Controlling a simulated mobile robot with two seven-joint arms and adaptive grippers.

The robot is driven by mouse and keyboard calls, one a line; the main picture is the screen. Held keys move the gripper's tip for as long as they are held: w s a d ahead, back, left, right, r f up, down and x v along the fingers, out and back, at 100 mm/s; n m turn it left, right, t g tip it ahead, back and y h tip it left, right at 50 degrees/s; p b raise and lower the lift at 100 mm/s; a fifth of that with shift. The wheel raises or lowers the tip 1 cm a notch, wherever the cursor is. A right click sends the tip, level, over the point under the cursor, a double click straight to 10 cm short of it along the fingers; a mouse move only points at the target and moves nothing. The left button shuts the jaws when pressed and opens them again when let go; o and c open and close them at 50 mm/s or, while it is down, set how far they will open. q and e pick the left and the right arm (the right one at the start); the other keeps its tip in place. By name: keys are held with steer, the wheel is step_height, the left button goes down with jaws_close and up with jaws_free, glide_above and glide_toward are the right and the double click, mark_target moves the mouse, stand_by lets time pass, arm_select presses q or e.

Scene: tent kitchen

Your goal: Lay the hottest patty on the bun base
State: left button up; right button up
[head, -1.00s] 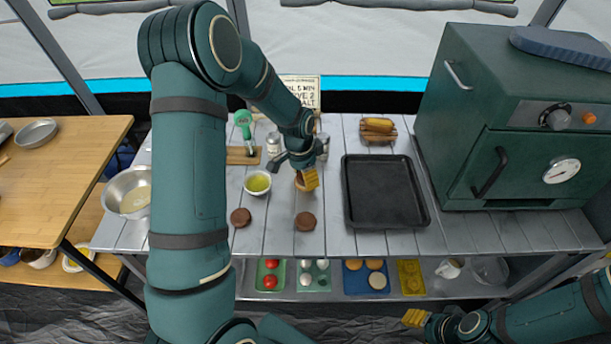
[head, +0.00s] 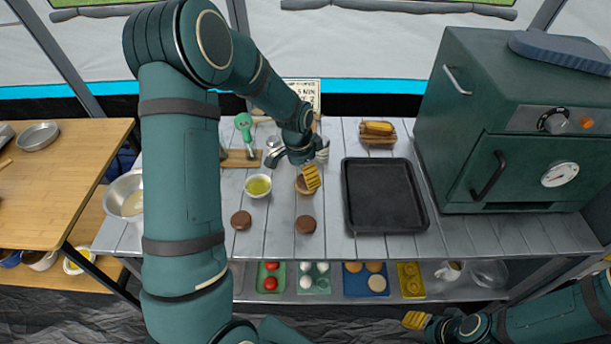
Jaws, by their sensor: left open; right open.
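Two dark brown patties lie on the grey slatted table, one on the left (head: 241,220) and one to its right (head: 305,224). A round brown item (head: 303,188) lies behind the right patty, partly hidden by my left gripper (head: 312,178), so I cannot tell what it is. My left gripper is open, its yellow fingertips over or beside that item; contact is unclear. Bun pieces sit in a blue tray (head: 352,291) on the lower shelf; a pale one (head: 377,283) may be a base. My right gripper (head: 415,320) is open and low at the front right.
A black baking tray (head: 385,195) lies empty right of the patties. A green oven (head: 520,125) fills the right end. Front table space near the patties is clear.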

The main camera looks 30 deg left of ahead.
mark_target(301, 181)
arm_select(q)
step_height(301, 181, up, 9)
steer(key=s+p, duration=0.1)
steer(key=shift+a+r+p, duration=0.15)
steer(key=shift+a+p, duration=0.15)
stand_by(0.4)
